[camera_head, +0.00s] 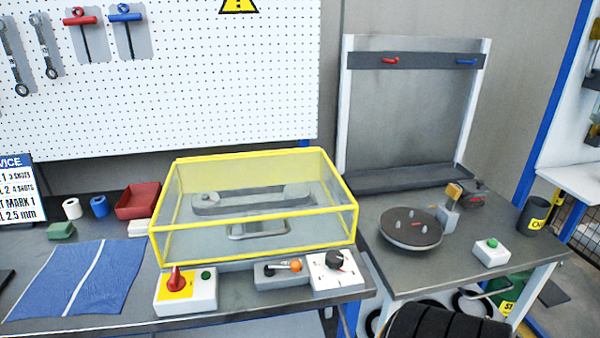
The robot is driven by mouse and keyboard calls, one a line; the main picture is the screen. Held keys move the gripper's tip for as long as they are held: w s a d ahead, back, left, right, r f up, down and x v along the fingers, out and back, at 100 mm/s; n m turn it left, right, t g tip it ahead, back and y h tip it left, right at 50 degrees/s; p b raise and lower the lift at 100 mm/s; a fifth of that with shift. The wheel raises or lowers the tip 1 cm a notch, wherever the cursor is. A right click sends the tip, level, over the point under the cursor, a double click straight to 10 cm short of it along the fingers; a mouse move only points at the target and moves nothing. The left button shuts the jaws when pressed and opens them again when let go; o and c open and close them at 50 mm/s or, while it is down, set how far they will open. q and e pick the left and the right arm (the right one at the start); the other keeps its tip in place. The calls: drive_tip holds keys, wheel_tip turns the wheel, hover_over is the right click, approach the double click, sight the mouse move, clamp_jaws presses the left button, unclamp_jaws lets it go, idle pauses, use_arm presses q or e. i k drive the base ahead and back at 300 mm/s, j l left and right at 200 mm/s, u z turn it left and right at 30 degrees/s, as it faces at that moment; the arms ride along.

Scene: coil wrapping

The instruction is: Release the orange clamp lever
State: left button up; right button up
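An orange ball knob (296,265) sits on the end of a short dark lever. The lever comes out of a small grey block (280,275) at the front edge of the left bench and points right, lying nearly flat. On the right bench, an orange-yellow block (454,191) tops a grey upright (447,216) beside a dark round turntable (410,228). I cannot tell which of these is the clamp lever. Neither of my grippers shows in this view.
A yellow-framed clear guard box (350,217) stands behind the lever block. A red-knob switch box (186,295) is to its left and a black-dial box (336,275) close on its right. A green-button box (490,252) and dark cup (533,217) stand on the right bench.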

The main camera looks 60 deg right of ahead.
sight(295, 265)
drive_tip(key=k+z, duration=0.15)
drive_tip(key=z, duration=1.3)
